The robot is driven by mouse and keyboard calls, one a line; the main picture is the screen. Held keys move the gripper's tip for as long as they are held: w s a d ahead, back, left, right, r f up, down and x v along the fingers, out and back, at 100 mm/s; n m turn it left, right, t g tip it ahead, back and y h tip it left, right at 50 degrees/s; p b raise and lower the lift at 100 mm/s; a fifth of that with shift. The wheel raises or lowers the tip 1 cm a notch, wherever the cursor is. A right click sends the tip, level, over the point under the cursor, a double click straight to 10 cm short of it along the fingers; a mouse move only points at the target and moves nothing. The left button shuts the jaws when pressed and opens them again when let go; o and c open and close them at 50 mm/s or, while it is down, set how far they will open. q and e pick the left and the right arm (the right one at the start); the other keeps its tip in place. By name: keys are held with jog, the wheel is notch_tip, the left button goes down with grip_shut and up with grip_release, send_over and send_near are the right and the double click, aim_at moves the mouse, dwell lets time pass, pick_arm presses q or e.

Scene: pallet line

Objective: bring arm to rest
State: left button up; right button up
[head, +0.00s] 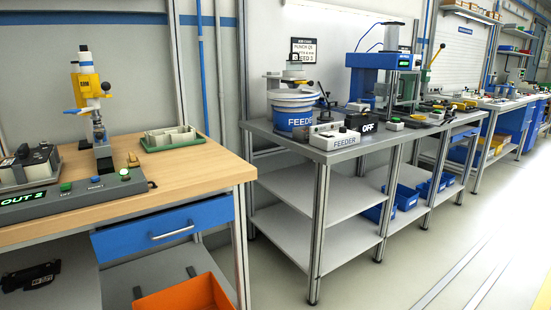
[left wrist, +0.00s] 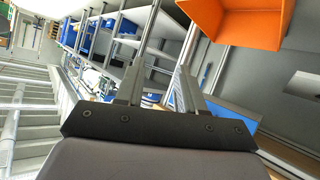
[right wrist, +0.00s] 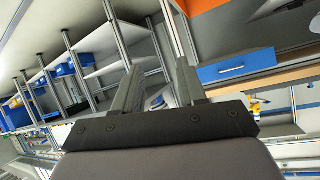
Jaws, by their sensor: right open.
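Neither arm shows in the head view. In the left wrist view my left gripper (left wrist: 158,74) has its two fingers apart, with nothing between them. In the right wrist view my right gripper (right wrist: 158,72) also has its fingers apart and is empty. Both wrist pictures are strongly tilted, with benches and shelves behind the fingers. No finger is seen touching anything.
A wooden bench (head: 205,172) with a blue drawer (head: 165,225) stands at left. An orange bin (head: 190,295) is below it. A grey bench (head: 345,150) holds a blue feeder bowl (head: 292,112). The floor (head: 420,265) at right is clear.

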pick_arm(q)
jog(key=s+a+r+g+y+p, duration=0.1)
jog(key=a+r+p, duration=0.4)
jog(key=p, duration=0.9)
notch_tip(320, 180, up, 3)
jog(key=s+y, duration=0.1)
jog(key=s, duration=0.1)
jog(key=shift+s+a, duration=0.25)
jog(key=shift+s, duration=0.1)
pick_arm(e)
jog(key=s+d+r+g+h, duration=0.1)
jog(key=s+d+r+h, duration=0.1)
jog(key=d+r, duration=0.3)
notch_tip(320, 180, up, 3)
jog(key=shift+s+d+r, duration=0.1)
jog(key=shift+s+d, duration=0.15)
jog(key=shift+s, duration=0.6)
pick_arm(q)
jog(key=shift+s, duration=0.1)
pick_arm(e)
jog(key=shift+s, duration=0.1)
